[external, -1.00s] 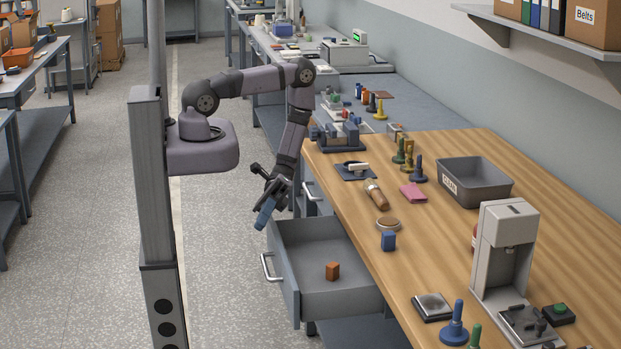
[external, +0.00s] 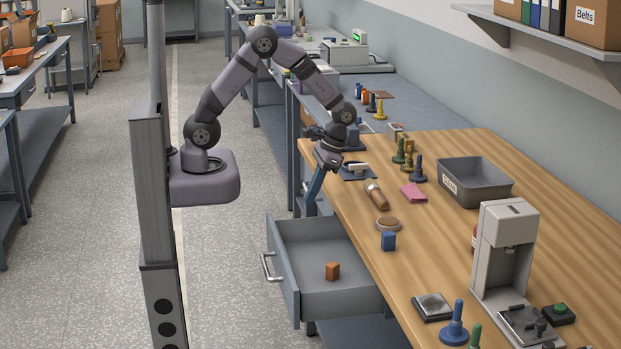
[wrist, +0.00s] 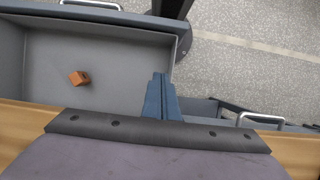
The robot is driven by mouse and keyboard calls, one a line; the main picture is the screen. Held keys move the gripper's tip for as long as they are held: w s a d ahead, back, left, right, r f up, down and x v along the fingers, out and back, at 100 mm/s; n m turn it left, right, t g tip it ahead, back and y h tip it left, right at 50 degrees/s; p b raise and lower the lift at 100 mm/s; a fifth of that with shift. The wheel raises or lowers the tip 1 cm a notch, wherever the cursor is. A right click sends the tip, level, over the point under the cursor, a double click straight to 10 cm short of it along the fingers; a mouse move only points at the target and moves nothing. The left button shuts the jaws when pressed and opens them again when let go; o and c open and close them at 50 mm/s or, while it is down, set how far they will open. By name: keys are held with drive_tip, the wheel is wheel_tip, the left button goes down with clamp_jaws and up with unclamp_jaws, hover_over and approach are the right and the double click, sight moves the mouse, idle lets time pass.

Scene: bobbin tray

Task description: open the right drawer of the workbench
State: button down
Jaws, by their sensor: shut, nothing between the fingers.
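The workbench's nearer drawer (external: 345,301), which I take as the right one, stands pulled out. Its bar handle (external: 270,267) faces the aisle, and an orange-brown block (external: 332,271) lies inside. In the wrist view the open drawer (wrist: 120,62) fills the left, with the block (wrist: 79,78) in it. My gripper (external: 311,208) points down by the bench's front edge, above and behind the open drawer's far side, away from its handle. Its blue fingers (wrist: 160,80) are shut and empty. The other drawer's handle (wrist: 262,118) shows at right in the wrist view.
The wooden bench top (external: 460,235) carries a brown-handled tool (external: 376,195), a round lid (external: 388,223), a blue block (external: 388,241) and a grey bin (external: 474,182). The aisle floor (external: 235,290) left of the drawer is clear.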

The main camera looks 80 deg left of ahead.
sight(285, 226)
drive_tip(key=p+x, duration=0.2)
drive_tip(key=x, duration=0.8)
drive_tip(key=shift+s+r, duration=0.1)
drive_tip(key=shift+s, duration=0.05)
drive_tip(key=s+p, duration=0.1)
drive_tip(key=s, duration=0.2)
drive_tip(key=shift+s+p, duration=0.4)
drive_tip(key=s, duration=0.7)
drive_tip(key=shift+w+p, duration=0.15)
drive_tip(key=shift+p, duration=0.15)
